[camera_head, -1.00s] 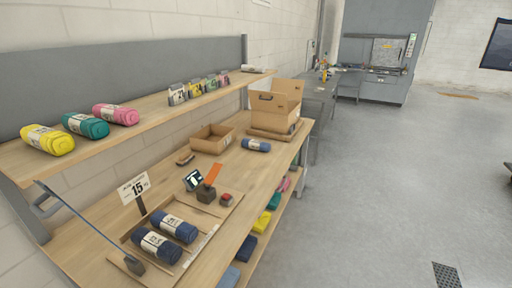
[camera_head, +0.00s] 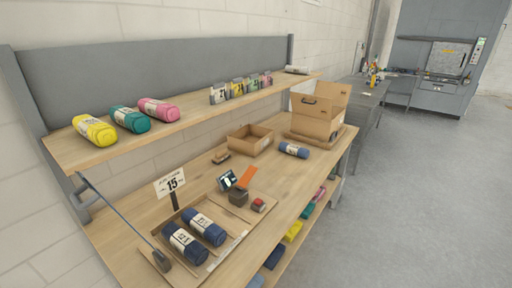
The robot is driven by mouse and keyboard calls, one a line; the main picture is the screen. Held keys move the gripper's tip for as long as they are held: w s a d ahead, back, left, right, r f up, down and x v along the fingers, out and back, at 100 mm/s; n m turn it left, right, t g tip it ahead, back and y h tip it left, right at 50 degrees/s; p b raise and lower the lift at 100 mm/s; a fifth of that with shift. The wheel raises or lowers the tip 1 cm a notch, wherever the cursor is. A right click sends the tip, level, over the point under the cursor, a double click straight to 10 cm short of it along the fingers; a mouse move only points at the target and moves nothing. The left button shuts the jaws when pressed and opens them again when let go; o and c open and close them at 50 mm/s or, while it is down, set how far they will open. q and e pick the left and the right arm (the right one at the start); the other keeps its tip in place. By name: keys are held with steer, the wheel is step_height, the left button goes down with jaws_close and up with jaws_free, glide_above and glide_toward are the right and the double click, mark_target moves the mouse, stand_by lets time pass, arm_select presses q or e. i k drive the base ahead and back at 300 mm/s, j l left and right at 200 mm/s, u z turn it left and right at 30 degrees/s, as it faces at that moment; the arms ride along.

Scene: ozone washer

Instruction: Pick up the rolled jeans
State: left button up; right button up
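Two dark blue rolls with white labels, which look like the rolled jeans, lie side by side in a shallow wooden tray (camera_head: 232,241) at the near end of the workbench. One roll (camera_head: 186,243) is at the front left and the other roll (camera_head: 204,227) is just behind it to the right. A third blue rolled bundle (camera_head: 294,150) lies alone farther along the bench, in front of the cardboard box. Neither of my grippers shows in the view.
A small screen (camera_head: 228,180), an empty open carton (camera_head: 251,141) and a cardboard box (camera_head: 317,115) are on the bench (camera_head: 275,188). An upper shelf (camera_head: 190,113) holds coloured rolls. Floor at right is clear.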

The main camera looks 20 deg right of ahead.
mark_target(290, 149)
steer(key=i+l+u, duration=0.25)
steer(key=l, duration=0.35)
steer(key=i+l+u, duration=0.2)
steer(key=l, duration=0.4)
steer(key=l+u, duration=0.25)
steer(key=l, duration=0.4)
steer(key=i+l+u, duration=0.25)
steer(key=l, duration=0.4)
steer(key=k, duration=0.1)
